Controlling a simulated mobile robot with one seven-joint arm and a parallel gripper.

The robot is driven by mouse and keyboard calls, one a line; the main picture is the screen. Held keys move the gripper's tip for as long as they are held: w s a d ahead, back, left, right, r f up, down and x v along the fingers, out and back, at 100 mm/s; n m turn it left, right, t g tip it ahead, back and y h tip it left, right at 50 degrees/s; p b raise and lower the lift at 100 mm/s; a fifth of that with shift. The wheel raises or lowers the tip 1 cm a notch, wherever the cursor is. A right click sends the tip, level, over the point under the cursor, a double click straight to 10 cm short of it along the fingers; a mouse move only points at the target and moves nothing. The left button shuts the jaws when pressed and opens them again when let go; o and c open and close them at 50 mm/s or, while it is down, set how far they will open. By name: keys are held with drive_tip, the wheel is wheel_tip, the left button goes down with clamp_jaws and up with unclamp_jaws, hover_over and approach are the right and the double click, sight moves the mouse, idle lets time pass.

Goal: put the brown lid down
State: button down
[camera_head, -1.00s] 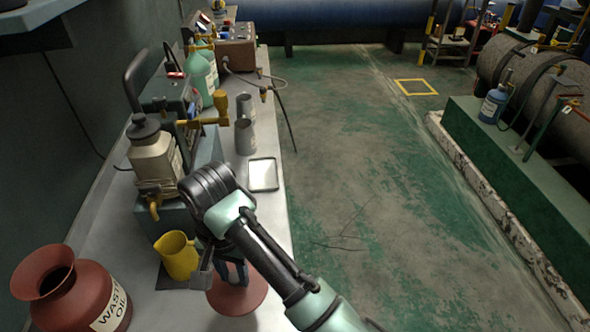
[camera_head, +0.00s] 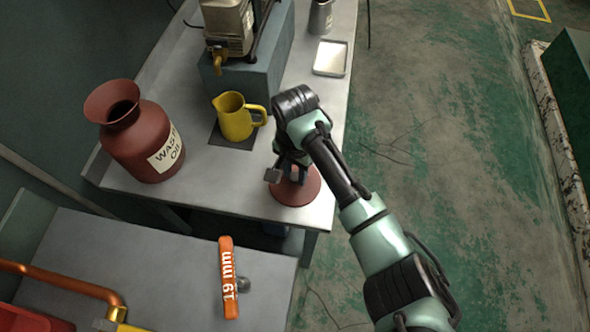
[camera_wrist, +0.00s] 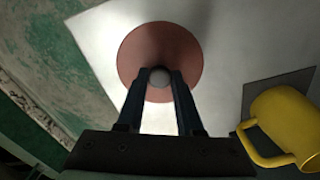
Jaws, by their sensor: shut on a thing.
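The brown lid (camera_head: 297,190) is a round reddish-brown disc at the front right corner of the grey workbench. My gripper (camera_head: 291,173) is above it, pointing down, and partly hides it in the head view. The fingers of my gripper (camera_wrist: 160,78) are shut on that knob, one on each side. The lid looks flat and at or very near the bench top; I cannot tell whether it touches.
A yellow jug (camera_head: 235,118) stands on a dark mat left of the lid. A red-brown waste oil jar (camera_head: 140,140) stands further left with its mouth open. A shallow tray (camera_head: 330,58) lies behind. A lower bench with an orange 19 mm tool (camera_head: 228,275) is in front.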

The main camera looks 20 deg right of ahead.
sight(295, 176)
drive_tip(key=shift+f, duration=0.1)
drive_tip(key=c, duration=0.6)
unclamp_jaws()
drive_tip(key=shift+o, duration=0.2)
wheel_tip(295, 176, up, 12)
drive_tip(key=shift+r, duration=0.2)
